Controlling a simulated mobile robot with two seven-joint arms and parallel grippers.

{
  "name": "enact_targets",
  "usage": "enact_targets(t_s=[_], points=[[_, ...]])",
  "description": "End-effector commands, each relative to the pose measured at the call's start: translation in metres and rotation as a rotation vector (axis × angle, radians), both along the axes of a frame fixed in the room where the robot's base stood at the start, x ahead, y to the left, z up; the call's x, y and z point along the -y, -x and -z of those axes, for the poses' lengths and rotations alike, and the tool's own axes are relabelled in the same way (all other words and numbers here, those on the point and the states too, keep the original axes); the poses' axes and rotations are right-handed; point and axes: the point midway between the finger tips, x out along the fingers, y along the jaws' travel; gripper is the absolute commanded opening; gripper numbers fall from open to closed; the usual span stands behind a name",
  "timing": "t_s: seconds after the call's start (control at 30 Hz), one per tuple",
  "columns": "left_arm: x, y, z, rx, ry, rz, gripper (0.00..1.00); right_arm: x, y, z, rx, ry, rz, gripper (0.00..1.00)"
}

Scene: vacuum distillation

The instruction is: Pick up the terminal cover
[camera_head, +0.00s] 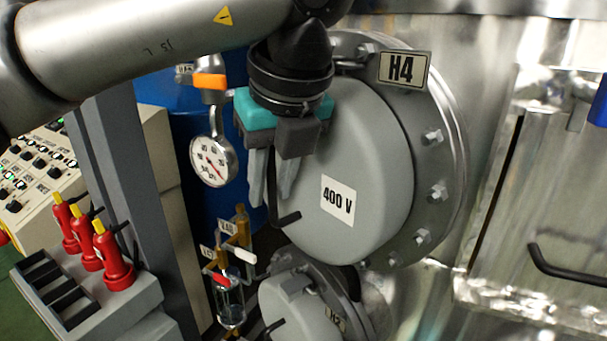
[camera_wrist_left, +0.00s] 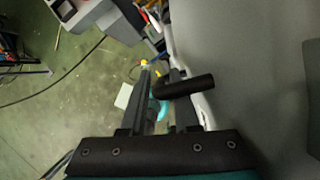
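The terminal cover (camera_head: 368,150) is a large grey round cap with a "400 V" label, seated against a bolted flange under an "H4" plate. It also fills the right of the left wrist view (camera_wrist_left: 240,70). Its black bar handle (camera_head: 289,219) stands at the cover's left side, and its bent end shows in the left wrist view (camera_wrist_left: 190,91). My left gripper (camera_head: 272,196) points down at the handle, its two fingers close together on either side of the bar, apparently shut on it. The fingers partly hide the handle. My right gripper is in neither view.
A pressure gauge (camera_head: 213,161) hangs close left of my gripper. Small valves and a glass vessel (camera_head: 230,303) are below it. A smaller grey cover (camera_head: 297,308) sits beneath. Red plugs (camera_head: 113,257) stand on a rack at lower left. A metal door with a black handle (camera_head: 565,266) is at right.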

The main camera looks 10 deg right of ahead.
Motion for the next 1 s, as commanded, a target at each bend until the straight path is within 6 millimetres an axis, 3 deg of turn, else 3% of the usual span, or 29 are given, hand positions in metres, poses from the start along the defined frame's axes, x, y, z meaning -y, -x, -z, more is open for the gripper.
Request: enact_targets(t_s=[0.03, 0.23, 1.0], points=[[0.0001, 0.0000, -0.0002, 0.000, 0.000, 0.000, 0.23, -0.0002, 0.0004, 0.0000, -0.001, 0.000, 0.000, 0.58], [0.0002, 0.0001, -0.0004, 0.000, 0.000, 0.000, 0.00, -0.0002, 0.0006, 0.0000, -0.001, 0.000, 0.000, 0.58], [0.0003, 0.0001, -0.0007, 0.001, 0.000, 0.000, 0.00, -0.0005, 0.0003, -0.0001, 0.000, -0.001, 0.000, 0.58]])
